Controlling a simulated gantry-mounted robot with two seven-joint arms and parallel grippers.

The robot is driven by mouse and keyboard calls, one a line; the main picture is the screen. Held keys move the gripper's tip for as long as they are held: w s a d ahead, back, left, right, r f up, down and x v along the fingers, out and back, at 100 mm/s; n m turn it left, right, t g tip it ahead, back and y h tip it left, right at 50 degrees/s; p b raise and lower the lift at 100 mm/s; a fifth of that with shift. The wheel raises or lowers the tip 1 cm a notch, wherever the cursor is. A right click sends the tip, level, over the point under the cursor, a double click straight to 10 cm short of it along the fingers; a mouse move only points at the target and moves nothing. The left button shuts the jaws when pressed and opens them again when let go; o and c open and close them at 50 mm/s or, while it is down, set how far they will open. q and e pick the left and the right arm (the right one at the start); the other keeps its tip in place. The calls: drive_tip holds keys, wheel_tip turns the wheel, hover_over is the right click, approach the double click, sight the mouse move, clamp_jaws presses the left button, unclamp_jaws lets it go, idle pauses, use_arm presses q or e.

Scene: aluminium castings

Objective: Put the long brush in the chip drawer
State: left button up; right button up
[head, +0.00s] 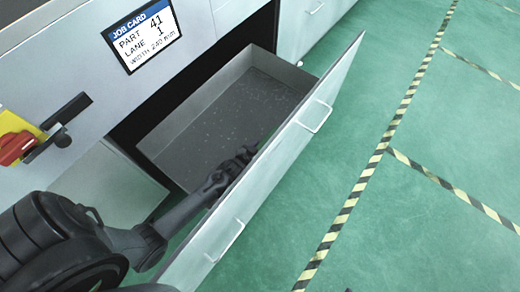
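The chip drawer (215,112) is pulled open from the grey cabinet. It is a grey metal tray with small pale specks on its floor and a tall light front panel with two handles. My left arm comes in from the lower left, and my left gripper (245,155) is at the inner side of the drawer's front panel, near its top edge. Its fingers are small and dark, and I cannot tell whether they are open, shut or touching the panel. I see no long brush in this view. My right gripper is not in view.
A job card screen (142,34) is on the cabinet face above the drawer. A red rotary switch on a yellow plate (17,140) is at the left. The green floor (410,220) with yellow-black striped lines (378,150) is clear at the right.

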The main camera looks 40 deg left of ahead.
use_arm(q)
drive_tip(key=shift+w, duration=0.1)
drive_tip(key=shift+f, duration=0.15)
drive_tip(key=o, duration=1.1)
drive_tip(key=shift+r, duration=0.35)
drive_tip(key=p+v, duration=0.6)
drive_tip(key=v, duration=0.4)
drive_tip(key=shift+s+r, duration=0.1)
drive_tip(key=shift+s, duration=0.3)
drive_tip(key=shift+s+r, duration=0.25)
drive_tip(key=shift+s, duration=0.35)
